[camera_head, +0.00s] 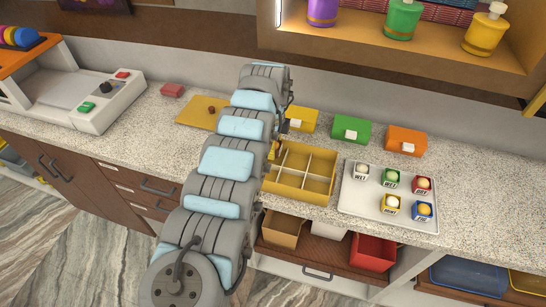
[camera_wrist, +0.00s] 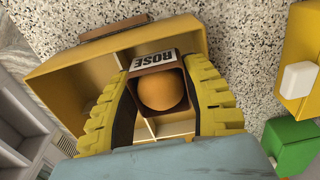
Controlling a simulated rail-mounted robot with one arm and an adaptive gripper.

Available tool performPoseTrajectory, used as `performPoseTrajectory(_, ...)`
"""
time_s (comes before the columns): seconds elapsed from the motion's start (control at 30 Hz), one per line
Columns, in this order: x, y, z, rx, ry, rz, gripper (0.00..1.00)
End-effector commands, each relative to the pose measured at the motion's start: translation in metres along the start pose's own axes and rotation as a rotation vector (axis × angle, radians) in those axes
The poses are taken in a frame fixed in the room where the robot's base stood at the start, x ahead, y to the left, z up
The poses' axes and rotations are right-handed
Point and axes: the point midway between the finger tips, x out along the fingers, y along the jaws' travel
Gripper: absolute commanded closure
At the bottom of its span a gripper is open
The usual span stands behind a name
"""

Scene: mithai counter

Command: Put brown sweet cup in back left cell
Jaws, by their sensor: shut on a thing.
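The brown sweet cup (camera_wrist: 147,66), labelled ROSE and topped with an orange ball, is between the yellow fingers of my gripper (camera_wrist: 160,74) in the wrist view. My gripper is shut on it. The cup appears over the yellow divided box (camera_wrist: 75,75); its height above the cells cannot be told. In the head view, the box (camera_head: 300,194) stands open at the counter's front edge with several cells. My arm hides the cup and the box's left part there. Only a bit of yellow finger (camera_head: 273,150) shows beside the arm.
A white tray (camera_head: 364,207) with several other sweet cups lies right of the box. Yellow (camera_head: 302,119), green (camera_head: 352,131) and orange (camera_head: 407,140) boxes stand behind. A yellow board (camera_head: 192,112) lies left of my arm. Counter at the far right is clear.

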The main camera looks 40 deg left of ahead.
Motion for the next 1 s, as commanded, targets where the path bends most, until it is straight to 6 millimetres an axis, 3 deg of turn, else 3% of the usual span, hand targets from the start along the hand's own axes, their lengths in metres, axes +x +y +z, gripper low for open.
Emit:
performPoseTrajectory(0.2,0.031,0.000,-0.001,0.002,0.000,0.001,0.89)
performPoseTrajectory(1.0,0.059,0.003,-0.002,0.000,0.005,0.009,0.88)
